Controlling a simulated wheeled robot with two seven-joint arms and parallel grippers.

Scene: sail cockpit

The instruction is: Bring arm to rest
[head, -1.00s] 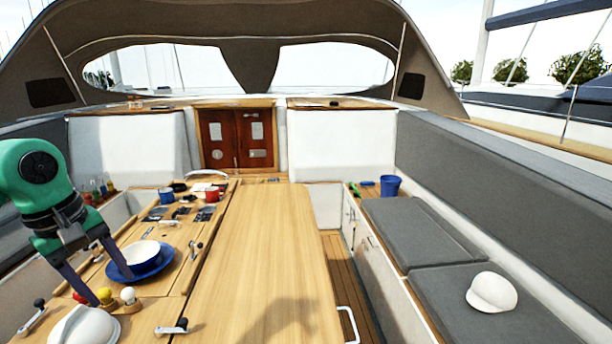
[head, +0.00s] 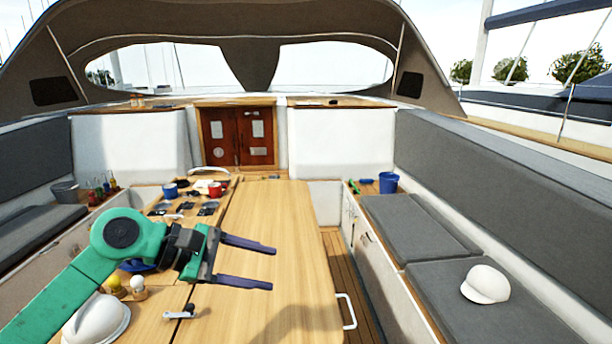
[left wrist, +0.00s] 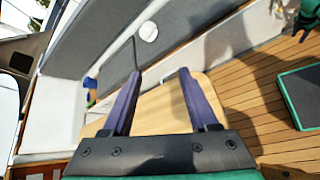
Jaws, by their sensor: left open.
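My left gripper (head: 260,264) is open and empty, held above the wooden table (head: 270,215) with its two fingers pointing right in the head view. In the left wrist view, the fingers (left wrist: 155,95) stand apart with only table and deck beyond them. My green left arm (head: 75,290) comes in from the lower left and covers part of the table's left side, including most of the blue plate (head: 135,266). My right gripper is not in the head view.
A white helmet (head: 97,320) and a table latch (head: 180,312) lie below the arm. Mugs and small items, including a red mug (head: 215,190), stand at the table's far left. A white cap (head: 485,284) lies on the right bench; a blue bucket (head: 388,183) stands farther back. The table's right half is clear.

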